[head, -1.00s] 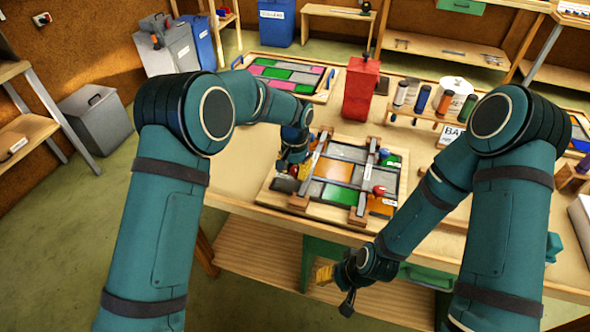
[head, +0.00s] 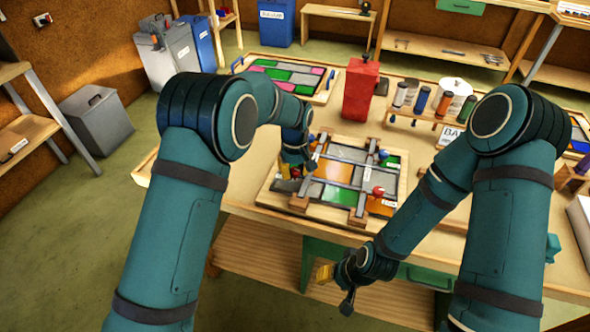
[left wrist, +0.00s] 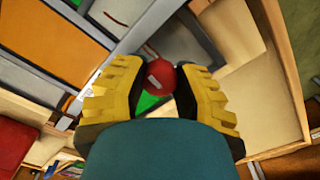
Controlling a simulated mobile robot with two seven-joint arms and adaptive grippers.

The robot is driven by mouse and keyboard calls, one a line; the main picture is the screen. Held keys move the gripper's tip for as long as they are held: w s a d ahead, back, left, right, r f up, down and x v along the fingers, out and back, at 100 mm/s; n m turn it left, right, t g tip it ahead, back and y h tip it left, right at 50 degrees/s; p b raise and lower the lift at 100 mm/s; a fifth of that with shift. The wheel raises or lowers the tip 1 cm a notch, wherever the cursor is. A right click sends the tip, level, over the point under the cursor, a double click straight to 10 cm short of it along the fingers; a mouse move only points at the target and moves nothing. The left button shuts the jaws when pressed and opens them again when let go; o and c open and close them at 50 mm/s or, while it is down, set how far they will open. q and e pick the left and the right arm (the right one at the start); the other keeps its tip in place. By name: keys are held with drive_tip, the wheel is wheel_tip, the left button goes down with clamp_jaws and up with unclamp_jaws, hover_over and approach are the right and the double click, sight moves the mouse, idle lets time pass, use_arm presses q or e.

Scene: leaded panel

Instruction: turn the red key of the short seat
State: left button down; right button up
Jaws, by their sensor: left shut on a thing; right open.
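The leaded panel (head: 334,171) lies on a wooden board on the bench, with orange, grey and green panes between grey strips. My left gripper (head: 290,181) is low at the panel's left side. In the left wrist view, its yellow fingers are shut on a red key (left wrist: 160,73) with a pale mark on top. The gripper hides most of this key in the head view. Another red knob (head: 379,191) stands at the panel's right, and a blue knob (head: 383,154) sits behind it. My right gripper (head: 334,287) is open and empty in front of the bench.
A red canister (head: 361,88) stands behind the panel. A rack of bottles (head: 425,117) stands to its right. A second coloured panel (head: 290,75) lies at the back left. Wooden blocks (head: 299,203) edge the board.

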sight(295, 170)
use_arm(q)
drive_tip(key=shift+s+f+n, duration=0.1)
drive_tip(key=shift+f+n, duration=0.05)
drive_tip(key=shift+n, duration=0.45)
drive_tip(key=c, duration=0.6)
unclamp_jaws()
wheel_tip(295, 170, up, 12)
drive_tip(key=shift+r, duration=0.1)
idle(0.4)
